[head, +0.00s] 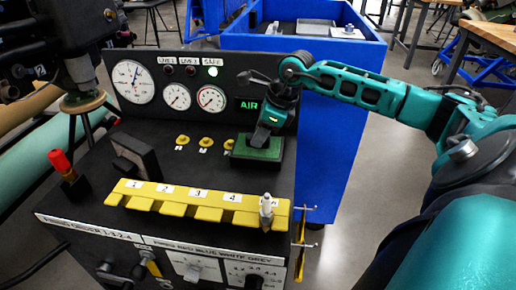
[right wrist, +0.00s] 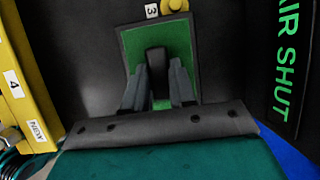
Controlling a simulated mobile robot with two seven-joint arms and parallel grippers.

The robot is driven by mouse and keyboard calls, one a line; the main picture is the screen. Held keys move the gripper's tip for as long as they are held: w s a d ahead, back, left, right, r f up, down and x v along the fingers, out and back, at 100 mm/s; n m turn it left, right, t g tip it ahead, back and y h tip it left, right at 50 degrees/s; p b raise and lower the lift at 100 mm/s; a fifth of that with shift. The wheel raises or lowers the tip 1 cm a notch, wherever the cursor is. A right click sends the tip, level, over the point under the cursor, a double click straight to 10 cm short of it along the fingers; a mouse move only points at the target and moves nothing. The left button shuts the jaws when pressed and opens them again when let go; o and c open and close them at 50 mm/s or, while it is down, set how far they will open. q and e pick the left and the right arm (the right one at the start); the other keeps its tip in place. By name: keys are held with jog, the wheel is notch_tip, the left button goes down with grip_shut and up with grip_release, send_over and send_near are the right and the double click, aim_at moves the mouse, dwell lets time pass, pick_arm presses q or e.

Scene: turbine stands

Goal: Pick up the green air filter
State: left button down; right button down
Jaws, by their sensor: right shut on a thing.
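The green air filter (head: 258,146) is a green block with a dark edge on the black console, just under the lit AIR display. In the right wrist view it is a green panel (right wrist: 183,42) with a dark upright handle (right wrist: 156,66) in its middle. My right gripper (head: 263,134) comes down on it from above, and its two fingers (right wrist: 158,88) are shut on the handle from both sides. I cannot tell whether the filter is lifted off the console. My left gripper is not clearly in view; a dark part of my left arm fills the upper left of the head view.
A yellow rack (head: 180,201) with numbered slots lies in front, with a pale plug-like part (head: 267,207) at its right end. Gauges (head: 132,82) stand behind. A red-topped lever (head: 60,163) is at left. A blue bin (head: 340,150) stands close on the right.

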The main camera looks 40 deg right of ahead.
pick_arm(q)
jog(key=shift+s, duration=0.1)
